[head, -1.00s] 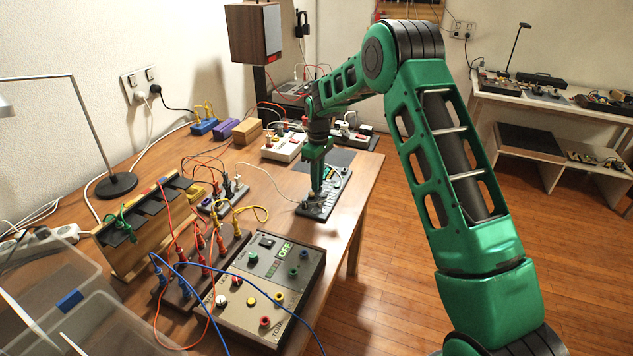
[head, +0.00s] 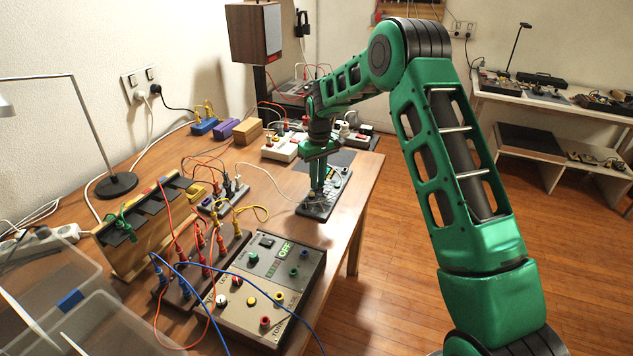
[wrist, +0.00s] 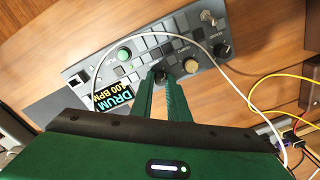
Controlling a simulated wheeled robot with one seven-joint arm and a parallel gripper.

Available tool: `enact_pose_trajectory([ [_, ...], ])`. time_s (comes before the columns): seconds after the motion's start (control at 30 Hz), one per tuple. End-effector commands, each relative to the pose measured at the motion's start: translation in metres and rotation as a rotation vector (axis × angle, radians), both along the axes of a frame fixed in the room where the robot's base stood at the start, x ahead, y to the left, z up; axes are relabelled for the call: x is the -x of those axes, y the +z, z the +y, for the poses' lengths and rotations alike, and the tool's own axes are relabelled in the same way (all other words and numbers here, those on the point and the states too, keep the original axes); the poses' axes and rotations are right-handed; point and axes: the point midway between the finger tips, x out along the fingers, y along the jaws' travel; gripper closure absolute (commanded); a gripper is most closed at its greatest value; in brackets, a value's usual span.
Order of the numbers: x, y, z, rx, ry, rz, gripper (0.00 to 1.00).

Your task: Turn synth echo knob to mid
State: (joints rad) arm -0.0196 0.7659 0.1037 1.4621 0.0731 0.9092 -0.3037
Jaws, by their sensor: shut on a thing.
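The synth (head: 322,206) is a dark grey box near the table's right edge, below my gripper. In the wrist view the synth (wrist: 84,74) shows pads, several knobs and a tilted screen (wrist: 113,97) reading "DRUM 100 BPM". My gripper (wrist: 162,74) points down at the panel, its green fingers on either side of a dark knob (wrist: 161,76) and shut on it. The fingers hide much of this knob, so its pointer cannot be read. I cannot read a label for the echo knob. My gripper (head: 317,188) also shows in the head view.
A tan knob (wrist: 191,65) sits close right of the fingers, a black knob (wrist: 222,50) beyond it and a green knob (wrist: 124,54) to the left. A white cable (wrist: 232,86) arches over the panel. A beige box (head: 262,290) with knobs stands nearer.

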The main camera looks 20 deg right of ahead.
Motion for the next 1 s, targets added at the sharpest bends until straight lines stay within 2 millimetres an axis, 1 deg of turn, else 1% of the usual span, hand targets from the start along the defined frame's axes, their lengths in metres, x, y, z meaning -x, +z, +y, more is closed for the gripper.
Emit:
enact_pose_trajectory([
  [1.0, 0.001, 0.0003, 0.0009, 0.0, -0.964, 0.0, 1.0],
])
